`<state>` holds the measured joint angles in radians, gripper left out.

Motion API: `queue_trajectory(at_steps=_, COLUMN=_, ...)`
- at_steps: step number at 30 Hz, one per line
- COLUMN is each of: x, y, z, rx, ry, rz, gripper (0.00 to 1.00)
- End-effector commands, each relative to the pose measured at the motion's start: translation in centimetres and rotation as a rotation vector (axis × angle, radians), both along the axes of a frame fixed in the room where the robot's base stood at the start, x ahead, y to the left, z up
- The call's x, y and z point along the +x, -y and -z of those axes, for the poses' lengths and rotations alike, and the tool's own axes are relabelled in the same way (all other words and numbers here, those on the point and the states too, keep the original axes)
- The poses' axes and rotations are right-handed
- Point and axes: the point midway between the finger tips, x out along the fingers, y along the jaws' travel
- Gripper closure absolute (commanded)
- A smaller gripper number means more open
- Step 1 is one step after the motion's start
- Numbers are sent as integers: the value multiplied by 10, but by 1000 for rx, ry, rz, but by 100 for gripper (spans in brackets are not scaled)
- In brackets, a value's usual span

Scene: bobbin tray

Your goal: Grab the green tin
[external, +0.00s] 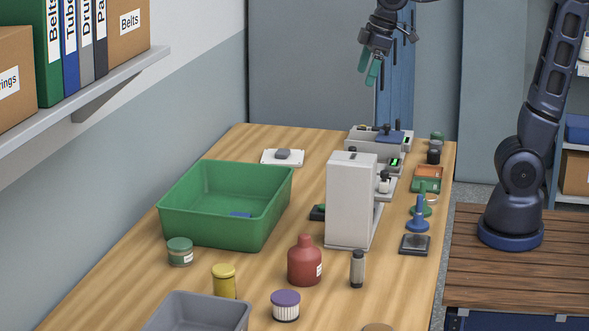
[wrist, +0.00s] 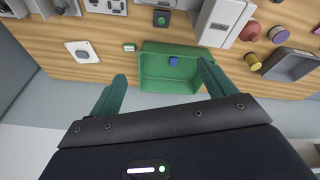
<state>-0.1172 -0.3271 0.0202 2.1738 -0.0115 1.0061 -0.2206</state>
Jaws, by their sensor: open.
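The green tin (external: 180,252) with a pale label stands upright on the table in the external view, beside the near left corner of the green tray (external: 205,225). I cannot make it out in the wrist view, where my right finger may cover it. My gripper (external: 369,70) is high above the far end of the table, well away from the tin. In the wrist view my gripper (wrist: 161,72) is open and empty, its two green fingers wide apart, with the green tray (wrist: 150,85) beyond them.
A yellow tin (external: 224,282), a red bottle (external: 304,262), a purple-lidded jar (external: 285,306) and a grey bin (external: 200,312) stand near the green tin. A white machine (external: 350,205) stands right of the tray. The table left of the tin is clear.

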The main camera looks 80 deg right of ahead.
Motion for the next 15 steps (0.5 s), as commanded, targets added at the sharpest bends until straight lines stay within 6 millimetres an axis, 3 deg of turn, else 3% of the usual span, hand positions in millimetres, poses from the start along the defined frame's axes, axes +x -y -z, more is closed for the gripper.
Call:
queue_trajectory(at_steps=7, x=73, y=-36, z=1, rx=-32, ry=-42, rz=-134, gripper=17)
queue_trajectory(at_steps=15, x=148, y=-81, z=17, rx=-63, ry=-85, rz=-280, gripper=17)
